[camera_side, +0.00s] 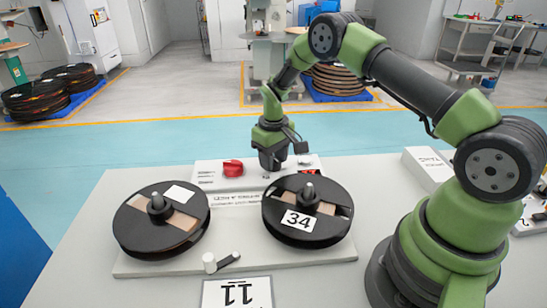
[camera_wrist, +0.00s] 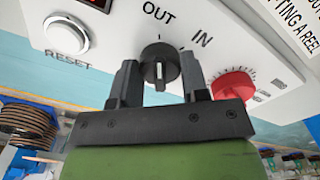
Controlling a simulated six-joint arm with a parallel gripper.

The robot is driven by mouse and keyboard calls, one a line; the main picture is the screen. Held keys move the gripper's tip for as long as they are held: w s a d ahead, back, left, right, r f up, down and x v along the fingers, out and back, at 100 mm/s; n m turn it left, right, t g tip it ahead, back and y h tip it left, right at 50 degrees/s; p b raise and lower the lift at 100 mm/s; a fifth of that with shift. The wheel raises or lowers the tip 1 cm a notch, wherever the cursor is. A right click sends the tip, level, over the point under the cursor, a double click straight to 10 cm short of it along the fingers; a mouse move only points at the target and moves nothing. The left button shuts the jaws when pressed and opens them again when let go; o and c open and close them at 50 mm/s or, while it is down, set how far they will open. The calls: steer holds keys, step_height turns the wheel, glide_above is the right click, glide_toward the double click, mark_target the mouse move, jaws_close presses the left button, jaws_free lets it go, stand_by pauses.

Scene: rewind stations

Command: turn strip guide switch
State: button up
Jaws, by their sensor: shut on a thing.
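The strip guide switch is a round black knob (camera_wrist: 159,62) with a pale line on its ridge, on a white panel (camera_wrist: 110,25) in the wrist view. The words OUT and IN are printed beside it; I cannot tell which one it points at. My gripper (camera_wrist: 162,84) has one finger on each side of the knob and is shut on it. In the side view my gripper (camera_side: 272,165) is down at the panel (camera_side: 208,178), between a red knob and a pale button, and hides the switch.
The red knob (camera_wrist: 233,84) and RESET button (camera_wrist: 67,35) flank the switch closely. In the side view, two black reels (camera_side: 140,232) (camera_side: 275,228), the right one labelled 34, stand in front of the panel. A card marked 11 (camera_side: 215,297) lies at the front.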

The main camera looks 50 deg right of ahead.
steer(key=o, duration=0.9)
step_height(320, 180, up, 10)
steer(key=shift+f, duration=0.1)
steer(key=s+a+r+m+t, duration=0.1)
steer(key=s+a+r+t, duration=0.1)
steer(key=s+a+r, duration=0.45)
steer(key=s+a+r+t, duration=0.1)
steer(key=s+r+t, duration=0.15)
steer(key=r, duration=0.75)
steer(key=s+a+t, duration=0.1)
steer(key=s, duration=0.4)
steer(key=s+a+r+m+y, duration=0.1)
steer(key=s+a, duration=0.1)
steer(key=s, duration=0.3)
steer(key=s+a+r+t+y, duration=0.1)
steer(key=s, duration=0.4)
steer(key=shift+s+a+r+m+t, duration=0.15)
steer(key=shift+s+a+m+t, duration=0.1)
steer(key=shift+m+t, duration=0.15)
